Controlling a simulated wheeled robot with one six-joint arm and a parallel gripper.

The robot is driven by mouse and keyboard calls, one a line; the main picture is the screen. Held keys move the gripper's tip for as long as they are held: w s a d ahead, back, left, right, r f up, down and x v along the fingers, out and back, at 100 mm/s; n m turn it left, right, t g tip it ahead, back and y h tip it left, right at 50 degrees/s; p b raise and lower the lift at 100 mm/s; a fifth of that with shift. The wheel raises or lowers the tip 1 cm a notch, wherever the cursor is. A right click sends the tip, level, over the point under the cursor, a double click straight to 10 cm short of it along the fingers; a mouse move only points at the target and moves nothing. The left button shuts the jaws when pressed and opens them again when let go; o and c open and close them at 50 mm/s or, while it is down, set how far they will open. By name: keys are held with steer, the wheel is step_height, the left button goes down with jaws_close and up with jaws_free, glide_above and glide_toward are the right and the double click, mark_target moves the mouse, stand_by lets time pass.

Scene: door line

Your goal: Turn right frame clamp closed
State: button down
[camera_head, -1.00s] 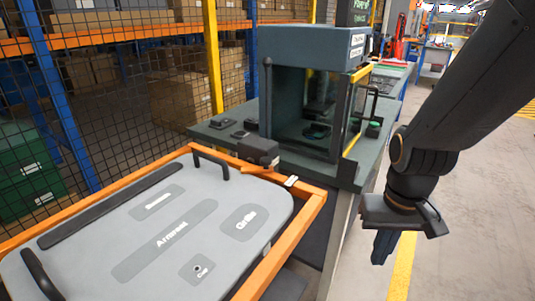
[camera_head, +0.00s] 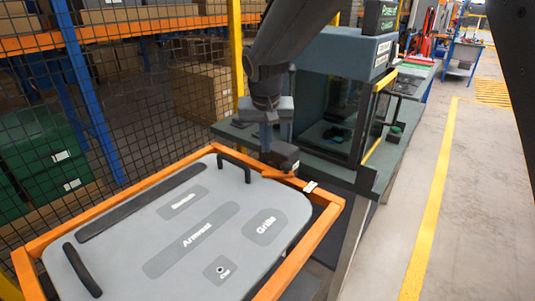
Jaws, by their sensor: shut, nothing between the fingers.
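The frame clamp (camera_head: 284,158) is a dark block with an orange lever (camera_head: 277,173), at the far right corner of the orange frame (camera_head: 312,240). The lever lies low in front of the block. A small white plate (camera_head: 310,187) sits on the frame just right of it. My gripper (camera_head: 267,147) points down from above, with its fingers shut and empty, at the clamp's left side. The fingers partly cover the clamp, and I cannot tell whether they touch it.
A grey panel (camera_head: 230,213) with two black handles and a long black strip lies inside the frame. A dark glazed cabinet (camera_head: 345,95) stands on the bench close behind my gripper. A mesh fence (camera_head: 130,100) runs at the back left. The floor at right is clear.

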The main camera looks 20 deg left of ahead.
steer(key=p+x, duration=0.2)
steer(key=x, duration=0.7)
steer(key=shift+w+d+f+p, duration=0.1)
steer(key=shift+w+f+p, duration=0.05)
steer(key=shift+f+p, duration=0.15)
